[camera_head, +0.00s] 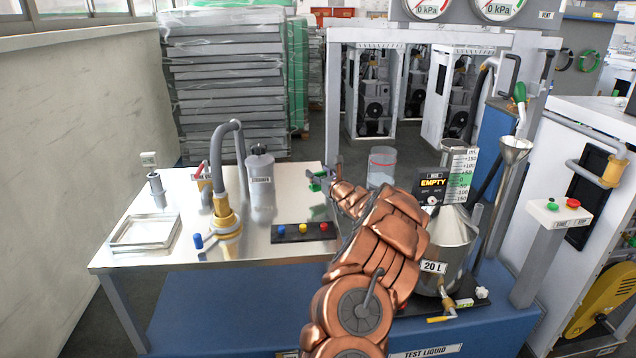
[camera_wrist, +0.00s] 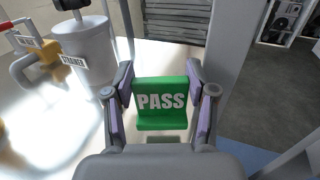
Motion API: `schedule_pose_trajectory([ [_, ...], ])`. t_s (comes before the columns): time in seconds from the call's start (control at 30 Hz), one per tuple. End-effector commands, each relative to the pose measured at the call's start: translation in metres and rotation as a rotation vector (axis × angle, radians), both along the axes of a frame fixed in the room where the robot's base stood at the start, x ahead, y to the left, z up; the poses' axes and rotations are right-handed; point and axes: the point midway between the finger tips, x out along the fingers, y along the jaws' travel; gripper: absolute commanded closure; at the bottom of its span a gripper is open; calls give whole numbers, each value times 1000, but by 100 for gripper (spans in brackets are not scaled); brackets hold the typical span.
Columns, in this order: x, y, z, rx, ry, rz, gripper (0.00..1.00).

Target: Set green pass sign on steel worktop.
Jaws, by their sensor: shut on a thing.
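The green pass sign (camera_wrist: 161,101) is between the two fingers of my gripper (camera_wrist: 160,105) in the wrist view, its white PASS lettering facing the camera. My gripper is shut on it. In the head view the green sign (camera_head: 318,181) shows small at the end of my gripper (camera_head: 326,182), over the right back part of the steel worktop (camera_head: 150,262). A strip of bright worktop shows below the sign in the wrist view. I cannot tell whether the sign touches the worktop.
A white strainer canister (camera_head: 261,185) stands left of my gripper. A black button strip (camera_head: 303,233) lies in front of it. A grey pipe with a yellow fitting (camera_head: 222,215) and a shallow tray (camera_head: 145,232) are farther left. A steel 20 L vessel (camera_head: 447,250) is at right.

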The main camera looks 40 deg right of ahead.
Motion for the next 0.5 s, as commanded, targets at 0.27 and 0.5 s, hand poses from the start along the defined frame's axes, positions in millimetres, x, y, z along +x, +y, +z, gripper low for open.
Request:
schedule_pose_trajectory([
  [0.27,6,0,-22,2,4,3,79],
  [0.5,5,0,-36,1,0,2,79],
])
